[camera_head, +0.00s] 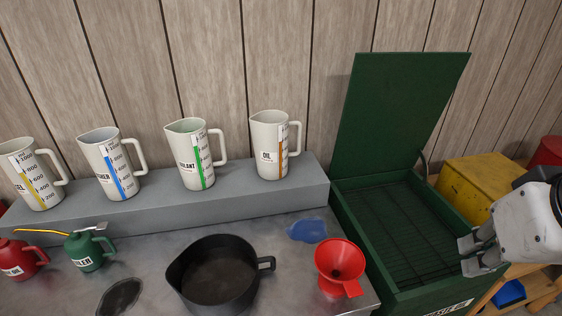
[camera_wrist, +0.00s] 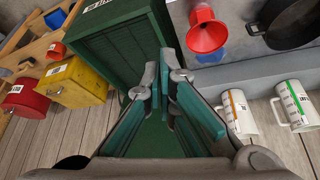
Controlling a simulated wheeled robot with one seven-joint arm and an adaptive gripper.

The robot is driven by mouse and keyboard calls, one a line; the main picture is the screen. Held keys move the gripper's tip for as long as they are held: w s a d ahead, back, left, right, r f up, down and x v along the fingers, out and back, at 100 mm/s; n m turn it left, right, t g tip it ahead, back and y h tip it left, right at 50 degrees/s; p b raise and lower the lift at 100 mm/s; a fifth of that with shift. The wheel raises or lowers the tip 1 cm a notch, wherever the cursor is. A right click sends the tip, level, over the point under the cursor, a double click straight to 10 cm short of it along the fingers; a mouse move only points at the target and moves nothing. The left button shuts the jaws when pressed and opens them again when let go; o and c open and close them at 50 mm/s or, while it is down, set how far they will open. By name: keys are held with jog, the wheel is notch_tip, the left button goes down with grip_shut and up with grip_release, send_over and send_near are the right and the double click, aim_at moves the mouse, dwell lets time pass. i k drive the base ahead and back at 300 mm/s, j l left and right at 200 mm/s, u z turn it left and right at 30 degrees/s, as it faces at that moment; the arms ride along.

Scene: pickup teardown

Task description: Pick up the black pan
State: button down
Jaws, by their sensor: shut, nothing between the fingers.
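The black pan (camera_head: 218,274) sits upright on the metal bench top, its short handle pointing right. In the wrist view the pan (camera_wrist: 293,25) is partly cut off at the top right corner. My gripper (camera_head: 470,258) is at the right of the head view, over the right side of the green bin and well apart from the pan. In the wrist view my gripper (camera_wrist: 163,85) is shut and empty, with the green bin beyond its fingertips.
A red funnel (camera_head: 341,262) stands right of the pan. Several measuring jugs (camera_head: 194,153) stand on a grey ledge (camera_head: 235,202) behind. The open green bin (camera_head: 398,228) lies between my gripper and the bench. Green (camera_head: 88,252) and red (camera_head: 20,260) oil cans stand left.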

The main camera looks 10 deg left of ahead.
aim_at(218, 274)
jog(key=k+j+u, duration=0.25)
jog(key=j, duration=1.05)
jog(key=i+j+u, duration=0.1)
jog(key=j+u, duration=0.2)
jog(key=j, duration=0.9)
